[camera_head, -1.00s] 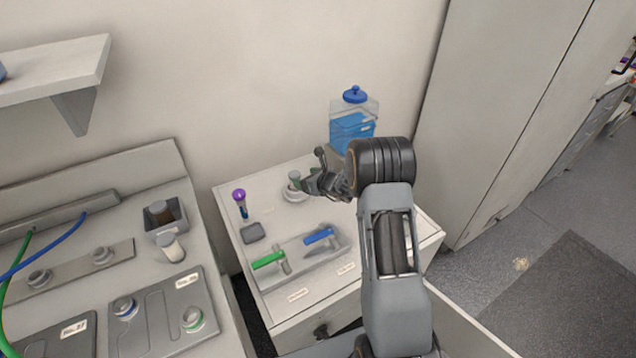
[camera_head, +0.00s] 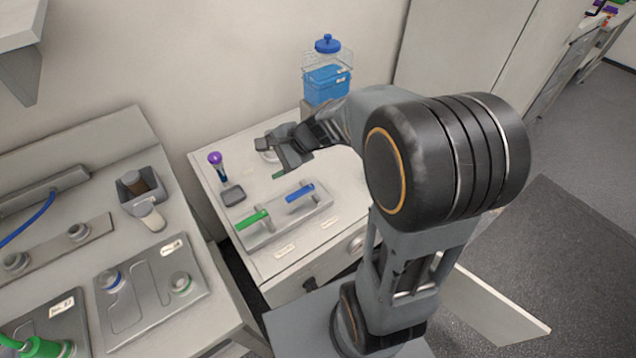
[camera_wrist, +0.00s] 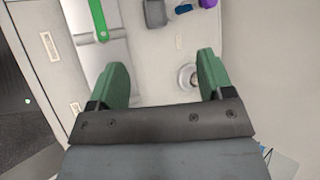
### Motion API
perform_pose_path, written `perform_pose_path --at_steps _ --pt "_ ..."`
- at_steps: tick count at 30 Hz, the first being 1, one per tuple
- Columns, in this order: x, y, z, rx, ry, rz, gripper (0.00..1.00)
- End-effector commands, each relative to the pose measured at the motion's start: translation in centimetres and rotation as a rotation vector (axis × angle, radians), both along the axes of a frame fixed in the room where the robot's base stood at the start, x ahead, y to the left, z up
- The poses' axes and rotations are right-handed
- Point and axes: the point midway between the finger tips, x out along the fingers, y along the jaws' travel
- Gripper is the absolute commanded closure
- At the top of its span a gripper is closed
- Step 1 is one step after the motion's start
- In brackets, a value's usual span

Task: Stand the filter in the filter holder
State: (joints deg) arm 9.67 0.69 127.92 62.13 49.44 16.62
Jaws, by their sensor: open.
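My gripper (camera_head: 273,160) is open and empty above the back of the small white cabinet top; its two green fingers also show in the wrist view (camera_wrist: 160,68). A round pale metallic base with a recess (camera_wrist: 187,77) sits beside the right finger in the wrist view; in the head view it is partly hidden behind my gripper. I cannot tell whether it is the filter holder. A purple-capped tube with a blue lower part (camera_head: 218,166) stands at the cabinet's back left. A white cylinder (camera_head: 149,215) is on the left bench; I cannot tell which thing is the filter.
A grey tray with a green handle (camera_head: 253,219) and a blue handle (camera_head: 300,192) lies on the cabinet top. A grey square block (camera_head: 232,195) is beside it. A blue-lidded jar (camera_head: 326,75) stands behind. A grey box with a brown cylinder (camera_head: 139,181) is on the left bench.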

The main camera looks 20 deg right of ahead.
Motion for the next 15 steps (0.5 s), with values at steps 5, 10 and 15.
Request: perform_pose_path --at_steps 5,10,15 --pt "-6.9 0.0 1.6 -0.384 -0.149 0.394 0.26" --pt "-11.4 -1.9 2.2 -0.702 -0.245 0.682 0.26" --pt "-13.7 -3.9 2.8 -0.923 -0.296 0.861 0.26"
